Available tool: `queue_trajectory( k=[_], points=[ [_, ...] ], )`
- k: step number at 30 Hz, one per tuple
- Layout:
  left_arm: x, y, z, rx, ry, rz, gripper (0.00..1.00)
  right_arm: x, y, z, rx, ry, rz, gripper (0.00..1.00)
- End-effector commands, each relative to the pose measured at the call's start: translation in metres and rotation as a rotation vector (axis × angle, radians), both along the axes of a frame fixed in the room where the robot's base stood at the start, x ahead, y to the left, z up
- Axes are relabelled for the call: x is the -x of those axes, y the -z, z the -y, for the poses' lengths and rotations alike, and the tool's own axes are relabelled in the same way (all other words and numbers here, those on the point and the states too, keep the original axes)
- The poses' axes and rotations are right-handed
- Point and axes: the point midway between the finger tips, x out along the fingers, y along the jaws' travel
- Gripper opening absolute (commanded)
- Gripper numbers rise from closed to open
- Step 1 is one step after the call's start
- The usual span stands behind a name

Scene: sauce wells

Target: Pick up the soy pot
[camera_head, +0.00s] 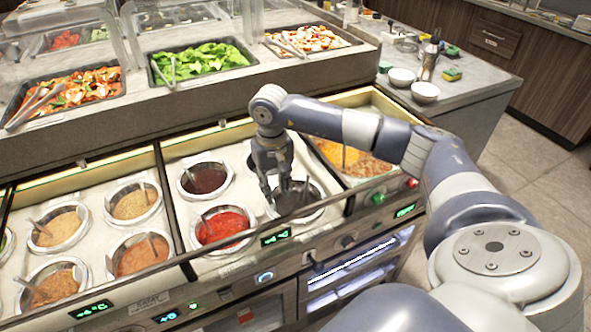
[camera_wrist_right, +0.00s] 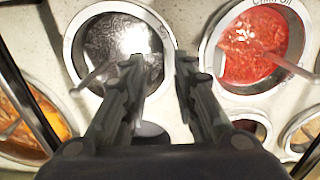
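A round metal pot of dark, shiny liquid (camera_head: 305,207), which looks like the soy pot, sits in a well at the front right of the middle counter section. My right gripper (camera_head: 288,196) points down over this pot. In the wrist view the right gripper's fingers (camera_wrist_right: 158,65) are apart with nothing between them, near the pot's rim. My left gripper is not in view.
A red chili oil pot (camera_head: 222,228) stands just left of the dark pot. Another dark brown pot (camera_head: 204,178) is behind it. Several tan sauce pots fill the left section. A raised divider (camera_head: 165,190) separates the sections. Salad trays (camera_head: 203,62) line the shelf behind.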

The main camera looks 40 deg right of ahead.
Motion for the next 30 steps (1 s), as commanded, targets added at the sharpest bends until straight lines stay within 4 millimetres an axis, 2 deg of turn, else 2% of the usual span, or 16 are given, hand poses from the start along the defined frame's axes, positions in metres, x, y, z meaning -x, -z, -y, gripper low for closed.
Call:
queue_trajectory(
  k=[5, 10, 13, 19, 20, 23, 30],
  points=[
    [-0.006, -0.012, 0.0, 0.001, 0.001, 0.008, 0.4, -0.004, 0.019, -0.005, -0.002, 0.0, -0.005, 0.27],
    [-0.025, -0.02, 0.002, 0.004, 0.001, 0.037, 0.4, -0.007, 0.044, -0.006, -0.001, 0.001, -0.003, 0.27],
    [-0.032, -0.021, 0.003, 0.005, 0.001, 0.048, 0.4, -0.007, 0.05, -0.006, -0.001, 0.0, 0.0, 0.27],
    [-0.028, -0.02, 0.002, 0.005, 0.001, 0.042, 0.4, -0.008, 0.052, -0.006, -0.001, 0.0, 0.001, 0.27],
    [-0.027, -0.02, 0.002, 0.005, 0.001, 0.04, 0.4, -0.008, 0.052, -0.006, -0.001, 0.0, 0.001, 0.24],
    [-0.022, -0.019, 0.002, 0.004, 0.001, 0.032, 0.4, -0.008, 0.051, -0.006, -0.001, 0.0, 0.001, 0.02],
    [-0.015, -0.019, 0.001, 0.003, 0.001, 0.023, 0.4, -0.009, 0.049, -0.005, -0.001, 0.0, 0.005, 0.0]
  ],
)
